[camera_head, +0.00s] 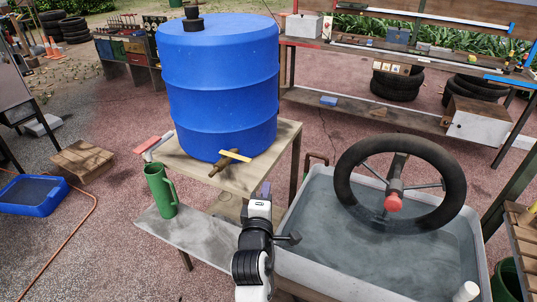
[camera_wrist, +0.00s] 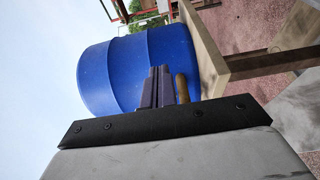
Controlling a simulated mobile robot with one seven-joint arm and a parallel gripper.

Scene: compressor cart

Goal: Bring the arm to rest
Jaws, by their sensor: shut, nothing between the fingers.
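My gripper (camera_head: 265,189) is shut and empty. In the head view it is held up in front of the blue barrel (camera_head: 220,85), over the near side of the low stand. In the wrist view its two fingers (camera_wrist: 158,82) lie together and point toward the barrel (camera_wrist: 135,70), which appears turned on its side. The barrel's brass tap (camera_head: 222,165) with a yellow lever (camera_head: 235,156) is left of my gripper in the head view. A brown rod-like piece (camera_wrist: 182,88) shows beside the fingers in the wrist view, probably part of the tap.
A green jug (camera_head: 160,190) stands on the grey bench (camera_head: 190,238), left of my arm. A water-filled tub (camera_head: 300,225) with a black wheel (camera_head: 345,175) over it is close on the right. The barrel's wooden stand (camera_head: 285,140) is just beyond.

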